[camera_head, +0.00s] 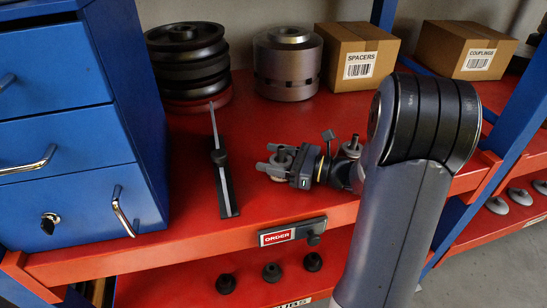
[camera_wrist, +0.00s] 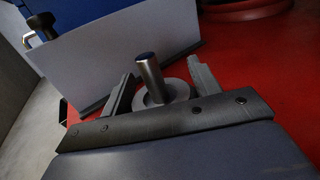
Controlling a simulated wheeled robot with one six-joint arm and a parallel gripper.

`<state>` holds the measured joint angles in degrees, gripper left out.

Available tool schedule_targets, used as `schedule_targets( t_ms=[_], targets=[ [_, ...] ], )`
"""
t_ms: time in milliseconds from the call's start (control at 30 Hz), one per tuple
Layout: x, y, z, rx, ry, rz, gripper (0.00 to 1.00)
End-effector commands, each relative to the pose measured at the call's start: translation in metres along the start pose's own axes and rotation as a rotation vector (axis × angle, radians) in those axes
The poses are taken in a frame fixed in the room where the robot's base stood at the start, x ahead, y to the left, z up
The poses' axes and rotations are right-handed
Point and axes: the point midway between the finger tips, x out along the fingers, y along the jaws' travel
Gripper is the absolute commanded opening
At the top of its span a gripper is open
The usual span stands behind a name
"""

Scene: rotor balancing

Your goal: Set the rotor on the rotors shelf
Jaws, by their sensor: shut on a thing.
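The rotor (camera_wrist: 150,75) is a grey metal disc with an upright shaft, standing between my fingers in the wrist view. My gripper (camera_wrist: 155,95) is shut on it. In the head view, the gripper (camera_head: 272,166) reaches left over the red shelf (camera_head: 285,206), with the small grey rotor (camera_head: 282,153) at its tips. Whether the rotor touches the shelf is unclear.
An upright thin divider (camera_head: 222,165) stands just left of my gripper. Blue drawers (camera_head: 70,140) stand further left. Black wheels (camera_head: 188,55), a grey metal cylinder (camera_head: 287,65), and SPACERS (camera_head: 355,50) and COUPLINGS (camera_head: 465,48) boxes line the back. Small dark parts (camera_head: 271,272) sit below.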

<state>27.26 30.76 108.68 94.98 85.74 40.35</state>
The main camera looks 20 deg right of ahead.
Motion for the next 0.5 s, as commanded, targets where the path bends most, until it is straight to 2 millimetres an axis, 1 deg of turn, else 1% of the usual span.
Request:
schedule_targets(
  t_ms=[33, 67, 300, 500],
  targets=[
    [0.0000, -0.0002, -0.0009, -0.002, -0.003, 0.000, 0.02],
    [0.0000, 0.0001, -0.0015, 0.001, 0.000, 0.000, 0.61],
    [0.0000, 0.0001, -0.0012, 0.001, 0.000, 0.000, 0.81],
    [0.0000, 0.0001, -0.0010, 0.000, 0.000, 0.000, 0.81]
  ],
)
